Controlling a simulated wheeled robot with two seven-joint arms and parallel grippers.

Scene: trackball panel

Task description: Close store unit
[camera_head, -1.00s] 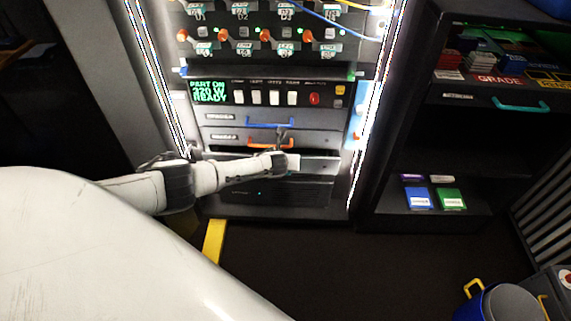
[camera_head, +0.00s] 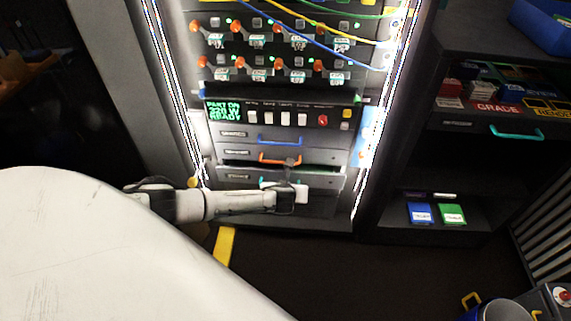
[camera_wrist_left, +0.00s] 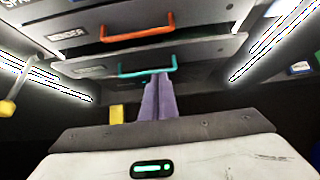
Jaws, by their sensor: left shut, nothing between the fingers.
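The rack holds a stack of drawers: one with a blue handle (camera_head: 278,141), one with an orange handle (camera_head: 280,159), and a lower one (camera_head: 235,178) with a teal handle (camera_head: 266,182). The lower drawer stands out a little, with a dark gap above its front. In the left wrist view the orange handle (camera_wrist_left: 137,34) and teal handle (camera_wrist_left: 147,70) both show. My left gripper (camera_head: 290,163) is shut and empty, its purple fingers (camera_wrist_left: 158,76) pointing at the teal handle and overlapping it in view. Contact cannot be told. My right gripper is out of view.
A control panel (camera_head: 280,115) with switches and a green display sits above the drawers, with cables higher up. A dark shelf (camera_head: 490,120) with boxes stands at right. A blue bin (camera_head: 497,311) is on the floor. The floor before the rack is mostly clear.

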